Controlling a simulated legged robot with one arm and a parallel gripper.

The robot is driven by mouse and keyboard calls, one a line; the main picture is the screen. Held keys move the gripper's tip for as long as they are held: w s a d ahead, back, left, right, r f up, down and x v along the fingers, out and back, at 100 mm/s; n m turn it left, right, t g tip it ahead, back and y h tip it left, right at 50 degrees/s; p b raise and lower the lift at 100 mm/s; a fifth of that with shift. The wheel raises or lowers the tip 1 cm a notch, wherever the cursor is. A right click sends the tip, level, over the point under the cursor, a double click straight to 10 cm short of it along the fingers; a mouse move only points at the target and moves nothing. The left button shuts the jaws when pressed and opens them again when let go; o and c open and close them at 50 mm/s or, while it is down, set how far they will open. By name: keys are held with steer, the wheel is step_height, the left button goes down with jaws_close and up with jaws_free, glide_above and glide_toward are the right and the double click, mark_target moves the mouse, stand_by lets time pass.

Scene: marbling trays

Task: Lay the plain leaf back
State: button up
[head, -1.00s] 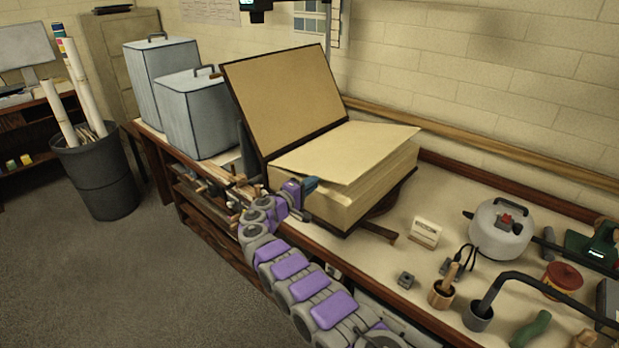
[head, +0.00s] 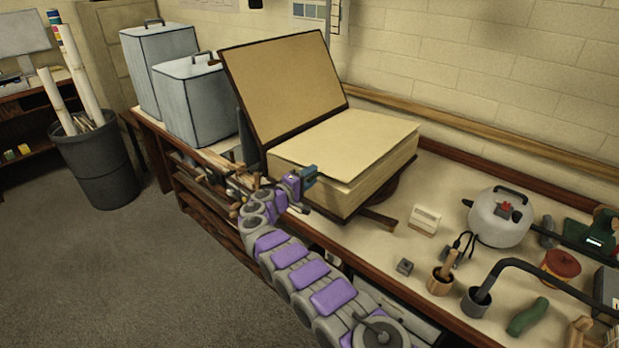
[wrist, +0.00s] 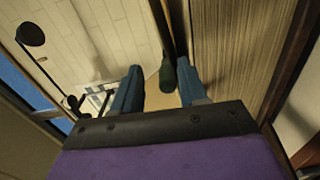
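A large thick book lies open on the bench, its brown-edged cover (head: 285,90) leaning back at the left. The pale plain leaf (head: 350,143) lies on top of the page block (head: 375,182), nearly flat, with a slight gap at its front edge. My gripper (head: 309,176) is at the book's front left side, close to the block's edge. In the wrist view my gripper (wrist: 158,72) has its two blue fingers apart, with no leaf between them. The page edges (wrist: 232,50) show beside the right finger. A dark green rounded thing appears between the fingers; its distance is unclear.
A white kettle-like pot (head: 500,218), a small white card stand (head: 425,219), a wooden cup (head: 441,281) and a red-lidded tin (head: 561,266) stand right of the book. Two grey boxes (head: 190,105) stand to its left. The bench's front edge runs under my arm.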

steer(key=p+v, duration=0.3)
steer(key=v, duration=1.4)
steer(key=shift+s+a+f, duration=0.1)
steer(key=shift+a+f, duration=0.05)
